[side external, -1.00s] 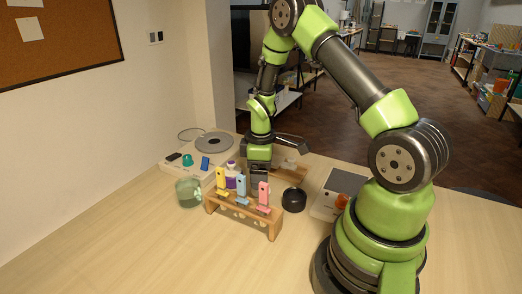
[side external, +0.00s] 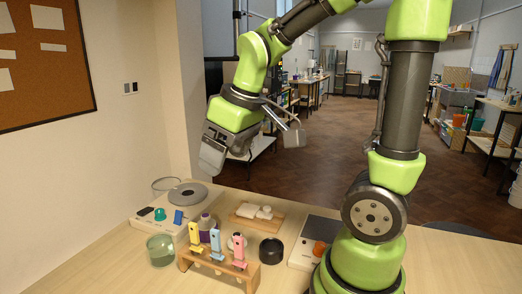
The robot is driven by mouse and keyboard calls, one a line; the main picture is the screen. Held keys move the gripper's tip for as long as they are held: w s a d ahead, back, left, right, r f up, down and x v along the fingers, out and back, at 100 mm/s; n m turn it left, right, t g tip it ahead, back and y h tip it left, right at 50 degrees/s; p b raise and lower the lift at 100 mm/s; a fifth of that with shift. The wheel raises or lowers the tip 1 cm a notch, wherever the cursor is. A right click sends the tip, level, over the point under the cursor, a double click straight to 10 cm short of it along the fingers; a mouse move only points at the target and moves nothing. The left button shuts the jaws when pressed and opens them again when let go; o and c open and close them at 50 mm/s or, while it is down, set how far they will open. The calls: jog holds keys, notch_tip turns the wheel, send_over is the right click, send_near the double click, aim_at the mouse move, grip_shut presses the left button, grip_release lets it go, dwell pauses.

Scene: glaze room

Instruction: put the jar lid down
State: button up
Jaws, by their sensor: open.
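My gripper (side external: 209,163) is raised well above the back left of the table and tilted. It is open, and I see nothing held in it. I cannot tell for sure which thing is the jar lid. A green-tinted glass jar (side external: 160,251) stands at the left of the table, with no lid seen on it. A small teal piece (side external: 159,214) lies on the white-based device behind the jar. A small orange round thing (side external: 319,248) sits on a flat white device at the right.
A wooden rack (side external: 217,271) holds yellow, blue and pink tools. Behind it are a purple-banded bottle (side external: 207,224), a wooden board (side external: 246,223) with white pieces, and a black bowl (side external: 271,250). A grey disc (side external: 188,194) tops the left device. The front left table is bare.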

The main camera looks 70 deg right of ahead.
jog(key=s+a+r+m+t+y, duration=0.1)
jog(key=s+a+r+m+t, duration=0.2)
jog(key=s+a, duration=0.3)
jog(key=s+r, duration=0.1)
jog(key=s, duration=0.2)
jog(key=shift+m+y, duration=0.3)
jog(key=shift+y, duration=0.1)
